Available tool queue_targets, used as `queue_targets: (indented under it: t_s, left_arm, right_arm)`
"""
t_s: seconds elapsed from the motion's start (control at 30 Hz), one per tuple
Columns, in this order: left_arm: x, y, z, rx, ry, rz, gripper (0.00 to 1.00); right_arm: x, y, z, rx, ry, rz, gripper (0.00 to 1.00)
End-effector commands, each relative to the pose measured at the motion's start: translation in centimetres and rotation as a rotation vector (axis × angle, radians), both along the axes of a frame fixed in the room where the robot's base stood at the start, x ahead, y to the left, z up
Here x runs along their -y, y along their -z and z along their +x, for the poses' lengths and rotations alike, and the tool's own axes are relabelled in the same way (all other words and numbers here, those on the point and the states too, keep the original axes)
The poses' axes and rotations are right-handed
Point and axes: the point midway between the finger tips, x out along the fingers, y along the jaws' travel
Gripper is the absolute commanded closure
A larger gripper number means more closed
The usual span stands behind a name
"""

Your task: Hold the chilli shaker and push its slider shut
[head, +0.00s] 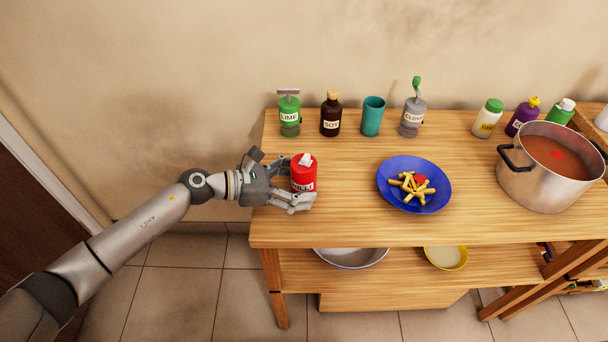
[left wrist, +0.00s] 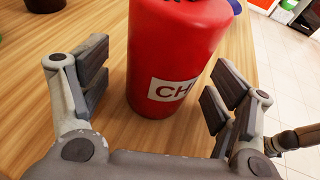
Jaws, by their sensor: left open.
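The chilli shaker (head: 303,173) is a red cylinder with a white label and a pale slider piece (head: 305,159) on its top. It stands upright near the left end of the wooden table. My left gripper (head: 279,178) comes in from the left with its fingers on either side of the shaker. In the left wrist view the shaker (left wrist: 172,55) stands between the spread, open fingers, and gaps show on both sides. Its top is cut off there. Whether the slider is open or shut is too small to tell. My right gripper is not in view.
A blue plate (head: 437,199) with fries and red sauce lies right of the shaker. The lime (head: 289,117), soy (head: 331,115) and clove (head: 412,117) containers and a teal cup (head: 373,116) stand behind. A large pot (head: 518,182) stands at the right.

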Motion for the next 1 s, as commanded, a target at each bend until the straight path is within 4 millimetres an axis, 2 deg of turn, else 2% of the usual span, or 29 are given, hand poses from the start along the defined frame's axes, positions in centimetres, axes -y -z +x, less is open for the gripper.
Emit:
queue_targets:
  t_s: [0.1, 0.5, 0.53, 1.0]
  left_arm:
    - [-0.01, -0.01, 0.0, 0.0, 0.0, 0.0, 0.21]
    - [-0.03, -0.02, -0.01, 0.001, 0.0, 0.0, 0.72]
    - [-0.03, -0.02, -0.01, 0.001, 0.0, 0.0, 0.74]
    - [-0.05, -0.01, 0.0, 0.001, 0.0, 0.0, 0.74]
  right_arm:
    - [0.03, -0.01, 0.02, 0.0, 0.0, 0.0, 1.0]
    - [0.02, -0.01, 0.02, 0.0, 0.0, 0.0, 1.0]
    - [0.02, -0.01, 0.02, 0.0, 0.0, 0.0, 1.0]
    - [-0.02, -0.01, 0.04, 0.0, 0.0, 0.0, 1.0]
